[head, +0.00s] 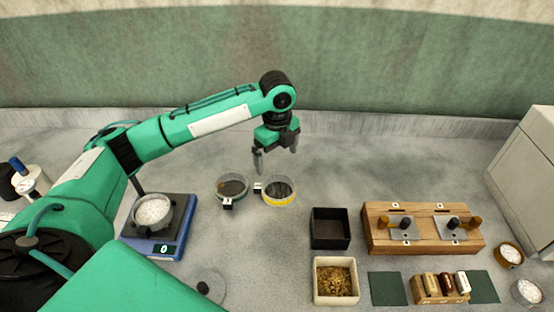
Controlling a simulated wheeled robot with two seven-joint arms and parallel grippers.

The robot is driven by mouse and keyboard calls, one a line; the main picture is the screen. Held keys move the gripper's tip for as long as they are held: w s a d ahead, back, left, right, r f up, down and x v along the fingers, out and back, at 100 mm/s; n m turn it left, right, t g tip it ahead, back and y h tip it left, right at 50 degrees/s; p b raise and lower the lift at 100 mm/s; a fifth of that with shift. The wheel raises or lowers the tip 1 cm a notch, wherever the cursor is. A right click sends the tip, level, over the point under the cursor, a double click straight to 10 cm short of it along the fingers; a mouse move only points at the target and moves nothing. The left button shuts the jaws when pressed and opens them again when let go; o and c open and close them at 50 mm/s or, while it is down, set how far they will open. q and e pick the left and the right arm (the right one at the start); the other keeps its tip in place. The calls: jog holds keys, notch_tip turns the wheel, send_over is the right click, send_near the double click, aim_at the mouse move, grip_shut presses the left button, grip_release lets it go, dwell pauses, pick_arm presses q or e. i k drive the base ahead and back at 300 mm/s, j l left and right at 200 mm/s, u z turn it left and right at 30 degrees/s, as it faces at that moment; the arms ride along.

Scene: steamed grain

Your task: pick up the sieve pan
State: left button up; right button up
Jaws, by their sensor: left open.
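Two small round pans stand side by side on the grey counter. One pan (232,197) has a grey rim, a dark inside and a small tab at its front. The other pan (281,203) has a yellow band, a dark inside and a small tab on its left. I cannot tell for sure which one is the sieve pan. My left gripper (276,159) is open and empty, pointing down, above and just behind the pans, touching neither. My right gripper is out of view.
A blue scale (137,245) bears a bowl of white grain (153,211) at left. A round lid (208,287) lies in front. To the right are a black box (330,241), a tray of brown grain (335,264) and a wooden stand (425,210). The counter behind the boxes is clear.

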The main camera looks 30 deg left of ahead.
aim_at(151, 212)
jog(key=k, duration=2)
